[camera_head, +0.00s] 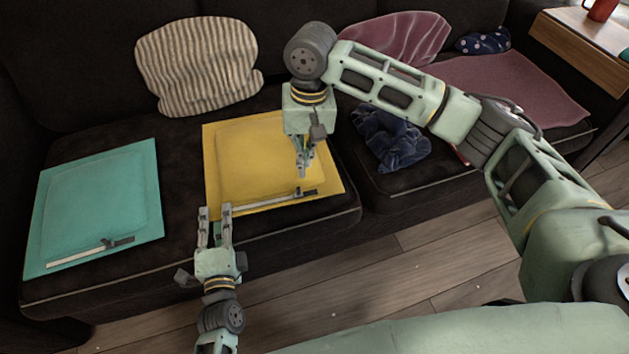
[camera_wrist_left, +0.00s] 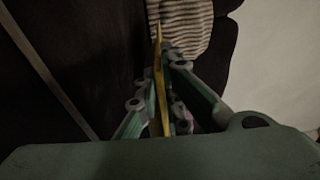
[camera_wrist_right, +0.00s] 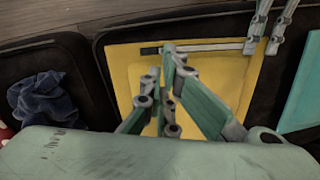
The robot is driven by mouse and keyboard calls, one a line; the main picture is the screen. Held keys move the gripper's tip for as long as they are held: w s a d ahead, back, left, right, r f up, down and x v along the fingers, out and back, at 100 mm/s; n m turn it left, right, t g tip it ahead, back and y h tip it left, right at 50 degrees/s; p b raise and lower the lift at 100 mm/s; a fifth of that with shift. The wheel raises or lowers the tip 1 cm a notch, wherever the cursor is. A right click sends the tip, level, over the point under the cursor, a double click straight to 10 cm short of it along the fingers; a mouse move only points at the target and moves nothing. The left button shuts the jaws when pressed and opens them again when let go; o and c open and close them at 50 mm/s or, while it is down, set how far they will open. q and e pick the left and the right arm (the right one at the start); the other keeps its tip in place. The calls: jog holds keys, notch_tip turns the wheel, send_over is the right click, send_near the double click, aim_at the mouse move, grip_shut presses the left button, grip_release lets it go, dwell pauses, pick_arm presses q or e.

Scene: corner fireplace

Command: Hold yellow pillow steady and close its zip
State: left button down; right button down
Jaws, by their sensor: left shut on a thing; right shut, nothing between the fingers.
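The yellow pillow (camera_head: 240,150) lies flat on the dark sofa seat. Its zip (camera_head: 265,202) runs along the front edge as a pale strip with a dark part and a small pull (camera_head: 300,192) near the right end. My left gripper (camera_head: 214,209) is shut on the pillow's front left corner; the left wrist view shows the thin yellow edge (camera_wrist_left: 159,75) between the fingers. My right gripper (camera_head: 303,172) is shut and empty above the pillow, close to the pull. In the right wrist view, its fingertips (camera_wrist_right: 174,50) hide part of the zip (camera_wrist_right: 215,47).
A teal pillow (camera_head: 100,200) with a similar zip lies to the left. A striped cushion (camera_head: 198,65) leans at the back. A crumpled blue cloth (camera_head: 390,140) lies on the right seat. A wooden side table (camera_head: 580,45) stands far right. Wooden floor lies in front.

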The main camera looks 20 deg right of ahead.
jog(key=d+m+y, duration=0.2)
jog(key=d+m, duration=0.7)
jog(key=m, duration=0.5)
pick_arm(q)
jog(key=shift+f, duration=0.1)
pick_arm(e)
jog(key=m, duration=0.2)
send_near(317, 193)
jog(key=d+f, duration=0.1)
jog(key=f, duration=0.2)
jog(key=d+f, duration=0.1)
jog(key=f, duration=0.1)
jog(key=shift+s+d+f, duration=0.2)
jog(key=shift+d, duration=0.15)
jog(key=a, duration=0.3)
jog(key=shift+w+a, duration=0.15)
jog(key=shift+a, duration=0.35)
